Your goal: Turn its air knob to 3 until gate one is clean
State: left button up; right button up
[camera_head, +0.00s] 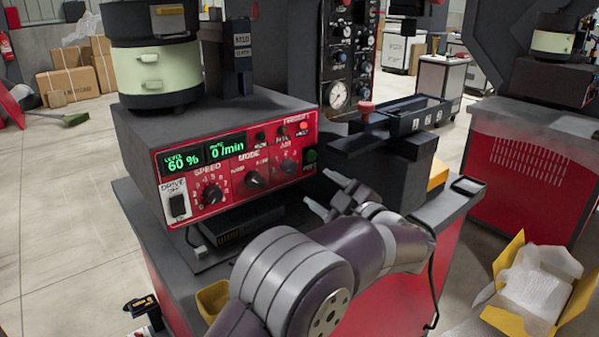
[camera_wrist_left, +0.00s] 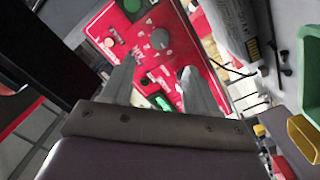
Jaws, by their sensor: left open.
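The red control panel (camera_head: 237,160) faces me on the feeder cabinet. Its air knob (camera_head: 288,167) is a dark round knob at the right, under the AIR label; its pointer setting is too small to read. My left gripper (camera_head: 318,190) is open and empty, right of and below the air knob, apart from it. In the left wrist view, the open jaws (camera_wrist_left: 155,72) stand before the red panel, with a grey knob (camera_wrist_left: 158,38) beyond the fingertips; I cannot tell which knob. I cannot pick out gate one. My right gripper is not in view.
The speed knob (camera_head: 212,194) and mode knob (camera_head: 254,180) sit left of the air knob, the green button (camera_head: 310,155) to its right. Displays read 60 % and 0/min. The dark track (camera_head: 412,117) juts out at right. A yellow bin (camera_head: 212,299) stands below.

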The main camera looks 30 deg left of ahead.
aim_at(292, 169)
pick_arm(q)
jog(key=b+x, duration=0.1)
jog(key=x, duration=0.9)
jog(key=shift+w, duration=0.2)
